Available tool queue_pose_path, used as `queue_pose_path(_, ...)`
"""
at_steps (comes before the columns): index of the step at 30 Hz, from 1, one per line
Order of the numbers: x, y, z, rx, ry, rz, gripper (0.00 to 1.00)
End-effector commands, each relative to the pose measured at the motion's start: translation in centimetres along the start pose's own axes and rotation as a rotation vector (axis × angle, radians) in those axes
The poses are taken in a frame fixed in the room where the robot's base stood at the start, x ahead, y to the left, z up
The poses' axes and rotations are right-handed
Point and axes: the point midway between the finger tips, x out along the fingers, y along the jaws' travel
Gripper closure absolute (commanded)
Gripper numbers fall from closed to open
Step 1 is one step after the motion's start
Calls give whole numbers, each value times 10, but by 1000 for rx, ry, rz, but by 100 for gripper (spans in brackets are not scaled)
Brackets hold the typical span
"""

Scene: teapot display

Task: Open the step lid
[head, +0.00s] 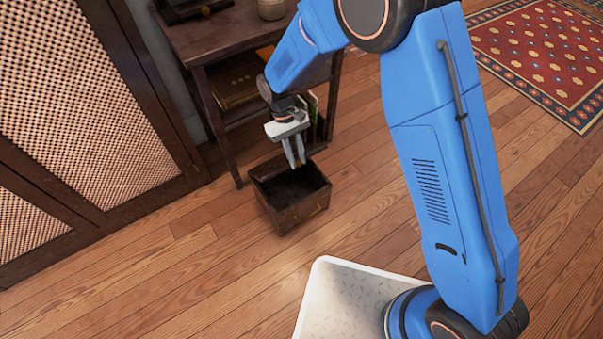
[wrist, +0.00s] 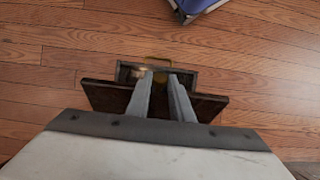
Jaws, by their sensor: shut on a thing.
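The step is a small dark wooden box (head: 290,215) on the floor. Its top is open and its dark inside shows in the head view. Its lid (head: 265,168) stands raised at the back edge, near my fingers. In the wrist view, the lid (wrist: 105,97) is a dark board seen nearly edge-on, with the box (wrist: 125,73) and a brass handle beyond it. My gripper (head: 295,164) points down at the raised lid and is shut on it. Its two fingers (wrist: 159,80) cross the board in the wrist view. The exact contact is hard to see.
A dark wooden shelf table (head: 215,45) stands close behind the box, with books on its lower shelf. A lattice-panelled cabinet (head: 80,90) is at left. A patterned rug (head: 540,50) lies at upper right. Plank floor (head: 190,285) in front of the box is clear.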

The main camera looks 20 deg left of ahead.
Motion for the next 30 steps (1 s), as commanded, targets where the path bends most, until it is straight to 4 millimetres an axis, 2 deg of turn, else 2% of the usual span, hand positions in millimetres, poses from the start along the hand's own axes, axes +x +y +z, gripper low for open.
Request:
queue_pose_path(1, -10, 0, -8, 0, 8, 0, 100)
queue_pose_path(6, -35, 0, -25, 0, 8, 0, 100)
queue_pose_path(12, -52, 0, -40, 0, 6, 1, 100)
queue_pose_path(19, -60, 0, -47, 0, 5, 1, 100)
queue_pose_path(30, -61, 0, -48, 0, 5, 1, 100)
